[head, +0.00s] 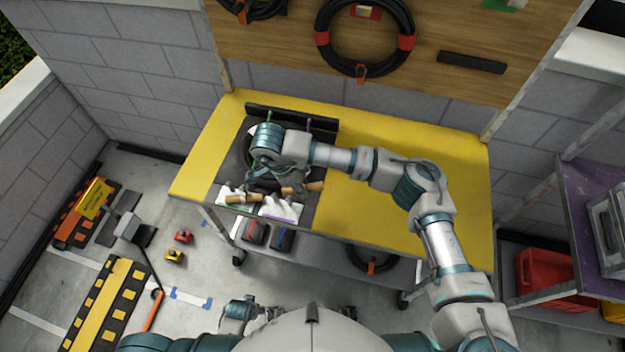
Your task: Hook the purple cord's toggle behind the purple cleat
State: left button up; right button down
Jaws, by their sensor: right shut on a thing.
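My right arm reaches over the bench, and its gripper (266,181) is low over the dark board (228,150) at the bench's left end. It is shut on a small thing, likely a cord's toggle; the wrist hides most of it. Tan toggle-like cylinders lie near the front of the board, one on the left (240,198) and one on the right (315,186). A purple cord (308,124) shows at the board's back right, and a green cord (270,115) at its back. I cannot make out the purple cleat for certain.
The yellow bench top (400,200) is clear to the right of the board. A dark bar (325,122) runs along the board's back. White gloves (281,208) lie at the front edge. A coiled black cable (366,38) hangs on the wooden panel behind.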

jog(key=a+m, duration=0.1)
jog(key=s+a+m+g, duration=0.1)
jog(key=a+m, duration=0.1)
jog(key=s+a+m+p, duration=0.1)
jog(key=a+m, duration=0.1)
jog(key=shift+a+g, duration=0.2)
jog(key=shift+g, duration=0.1)
jog(key=shift+a+b, duration=0.35)
jog(key=shift+a, duration=0.45)
notch_tip(320, 180, down, 6)
jog(key=b, duration=0.4)
jog(key=shift+s, duration=0.15)
jog(key=shift+d+f, duration=0.15)
jog(key=shift+f, duration=0.2)
